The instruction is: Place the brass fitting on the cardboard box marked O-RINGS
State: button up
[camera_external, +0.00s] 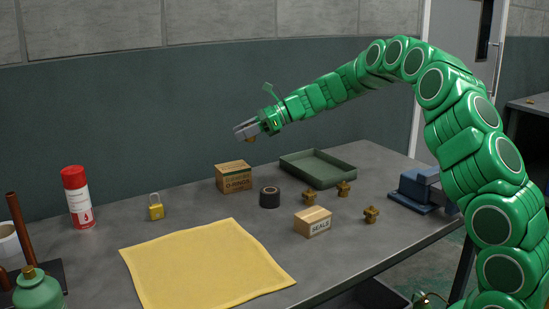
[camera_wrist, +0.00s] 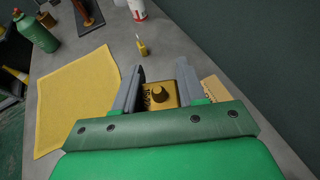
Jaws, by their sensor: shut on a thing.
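My gripper (camera_external: 247,130) is shut on a brass fitting (camera_wrist: 160,97), which sits between the two grey fingers in the wrist view. A bit of it shows below the fingers in the external view (camera_external: 251,138). The cardboard box marked O-RINGS (camera_external: 234,177) stands upright on the grey table (camera_external: 190,205). The gripper and fitting are in the air above the level of the box, with a clear gap in the external view. In the wrist view, cardboard (camera_wrist: 212,88) shows partly hidden beside the right finger.
A yellow cloth (camera_external: 205,265), padlock (camera_external: 156,209) and red-capped can (camera_external: 77,197) are left.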

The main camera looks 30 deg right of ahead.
jog(key=w+f, duration=0.3)
jog(key=w, duration=0.2)
send_over(228, 167)
jog(key=shift+w+f, duration=0.1)
jog(key=shift+f, duration=2.35)
jog(key=shift+w+f, duration=0.1)
jog(key=shift+f, duration=1.5)
jog(key=shift+f, duration=0.1)
jog(key=o, duration=1.1)
jog(key=shift+d+r, duration=0.1)
jog(key=shift+r, duration=0.1)
jog(key=v, duration=1.1)
jog(key=shift+s+d+r, duration=0.1)
jog(key=shift+s+d, duration=0.15)
